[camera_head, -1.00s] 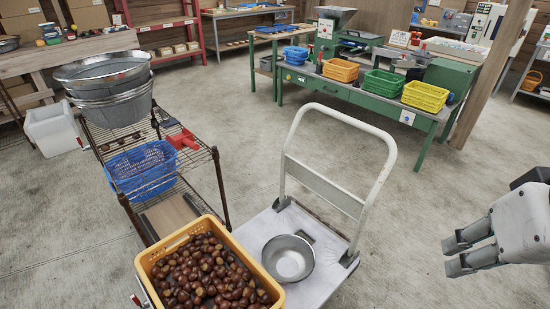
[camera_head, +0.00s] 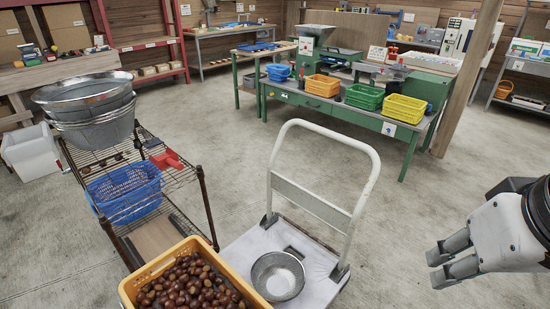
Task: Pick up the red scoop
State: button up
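The red scoop (camera_head: 168,160) lies on the upper level of a dark wire rack (camera_head: 190,170), left of the picture's middle. It is small in view, beside a blue basket (camera_head: 127,193) and right of stacked metal tubs (camera_head: 92,112). My gripper (camera_head: 432,269) is at the right edge of the picture, pointing left. Its two fingers show a gap between them and nothing in it. It is far to the right of the scoop, with the white cart between them in the picture.
A white push cart (camera_head: 230,255) with an upright handle stands in the middle, carrying a metal bowl (camera_head: 277,276). A yellow crate (camera_head: 135,283) of chestnuts is at the front. A green workbench (camera_head: 330,108) stands behind. Concrete floor is clear right of the cart.

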aim_at(167, 160)
jog(key=k+j, duration=0.15)
jog(key=j, duration=0.2)
jog(key=k+j, duration=0.1)
jog(key=j, duration=0.25)
jog(key=k+j+z, duration=0.1)
jog(key=j, duration=0.25)
jog(key=k+j, duration=0.2)
jog(key=j, duration=0.15)
jog(key=j+z, duration=0.2)
jog(key=j, duration=0.6)
jog(key=j+z, duration=0.2)
jog(key=j, duration=0.65)
jog(key=k+j+z, duration=0.15)
jog(key=j, duration=0.65)
jog(key=j+z, duration=0.15)
jog(key=j, duration=0.55)
jog(key=j+z, duration=0.15)
jog(key=j, duration=0.55)
jog(key=k+j+z, duration=0.2)
jog(key=j, duration=0.5)
jog(key=j+z, duration=0.15)
jog(key=j, duration=0.55)
jog(key=i+j+z, duration=0.1)
jog(key=j, duration=0.35)
jog(key=i+j+z, duration=0.1)
jog(key=j, duration=0.4)
jog(key=i+j+z, duration=0.1)
jog(key=j, duration=0.35)
jog(key=i+j, duration=0.5)
